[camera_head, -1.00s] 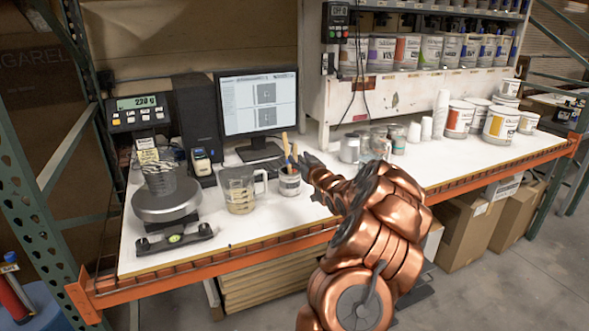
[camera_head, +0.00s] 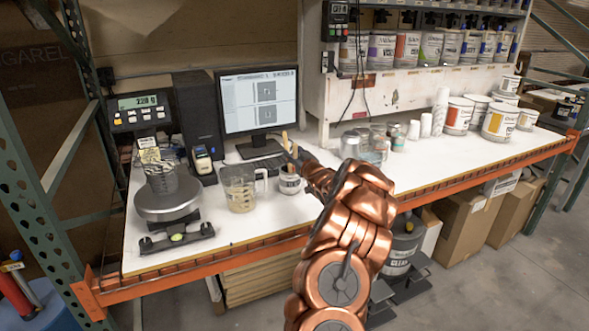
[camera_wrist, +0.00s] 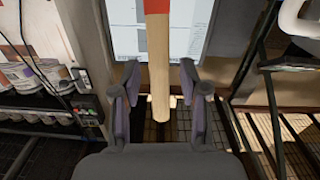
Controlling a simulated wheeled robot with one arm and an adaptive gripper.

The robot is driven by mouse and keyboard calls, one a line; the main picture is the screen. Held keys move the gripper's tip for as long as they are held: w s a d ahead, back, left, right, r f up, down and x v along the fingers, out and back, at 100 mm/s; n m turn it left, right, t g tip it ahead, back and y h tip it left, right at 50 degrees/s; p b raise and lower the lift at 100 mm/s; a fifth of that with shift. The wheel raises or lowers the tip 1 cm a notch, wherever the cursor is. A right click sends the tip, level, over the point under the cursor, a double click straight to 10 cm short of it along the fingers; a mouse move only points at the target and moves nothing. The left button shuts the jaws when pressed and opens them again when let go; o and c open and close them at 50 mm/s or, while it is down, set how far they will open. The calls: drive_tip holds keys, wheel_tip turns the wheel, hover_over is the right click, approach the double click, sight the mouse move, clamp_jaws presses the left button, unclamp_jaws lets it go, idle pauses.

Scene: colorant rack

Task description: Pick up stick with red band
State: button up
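A light wooden stick with a red band (camera_wrist: 158,45) runs down the middle of the wrist view, its band at the top edge. My gripper (camera_wrist: 160,80) is open, with one finger on each side of the stick and a visible gap to each. In the head view, a wooden stick (camera_head: 285,140) stands in a small white can (camera_head: 290,185) on the bench. My gripper (camera_head: 296,154) is right beside it, above the can, and partly hides what stands there. The red band is not clear in the head view.
A clear measuring jug (camera_head: 239,190) stands just left of the can. A scale (camera_head: 167,200) is further left, and a monitor (camera_head: 259,100) stands behind. Glass and metal containers (camera_head: 366,145) are to the right of my arm.

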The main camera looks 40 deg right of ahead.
clamp_jaws()
drive_tip(key=shift+r, duration=0.1)
